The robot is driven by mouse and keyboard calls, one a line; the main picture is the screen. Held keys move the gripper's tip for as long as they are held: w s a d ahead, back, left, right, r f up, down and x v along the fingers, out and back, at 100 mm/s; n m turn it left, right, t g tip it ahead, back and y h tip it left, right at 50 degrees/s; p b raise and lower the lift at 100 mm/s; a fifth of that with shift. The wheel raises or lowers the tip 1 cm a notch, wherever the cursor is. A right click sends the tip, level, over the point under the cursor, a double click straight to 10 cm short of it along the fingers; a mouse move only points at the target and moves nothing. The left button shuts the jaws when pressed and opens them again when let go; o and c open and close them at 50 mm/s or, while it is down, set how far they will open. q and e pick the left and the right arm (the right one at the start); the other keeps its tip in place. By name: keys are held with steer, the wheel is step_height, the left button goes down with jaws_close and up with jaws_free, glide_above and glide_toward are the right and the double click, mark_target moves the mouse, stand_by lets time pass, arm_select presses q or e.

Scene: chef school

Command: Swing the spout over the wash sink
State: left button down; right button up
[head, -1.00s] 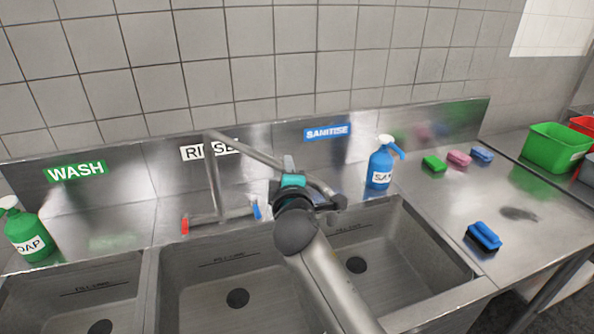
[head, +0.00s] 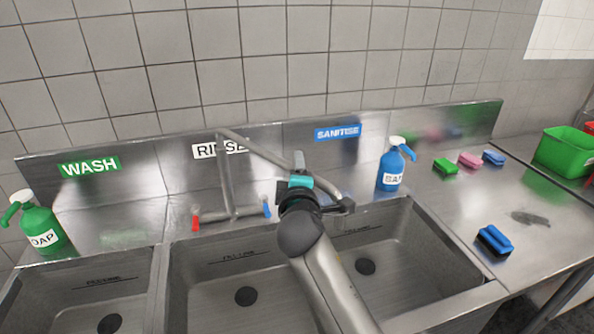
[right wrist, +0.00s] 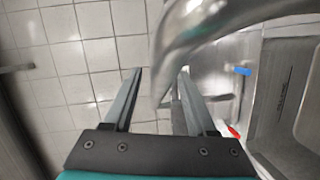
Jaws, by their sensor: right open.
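The metal spout (head: 260,150) runs from its riser behind the middle sink, slanting to the right toward the right-hand sink. The wash sink (head: 75,290) is at the far left, under the green WASH sign (head: 90,167). My right gripper (head: 300,170) is at the outer part of the spout and partly hides it. In the right wrist view my right gripper (right wrist: 158,85) is open, and the curved spout (right wrist: 215,30) crosses in front of its fingers, its lower end reaching between them. I cannot tell whether they touch. My left gripper is out of view.
A red tap handle (head: 195,220) and a blue one (head: 267,207) flank the riser. A green soap bottle (head: 40,225) stands by the wash sink. A blue bottle (head: 391,168) stands behind the right sink. A blue brush (head: 494,240) lies on the right counter.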

steer(key=s+r, duration=0.2)
steer(key=s, duration=1.3)
steer(key=shift+a, duration=0.35)
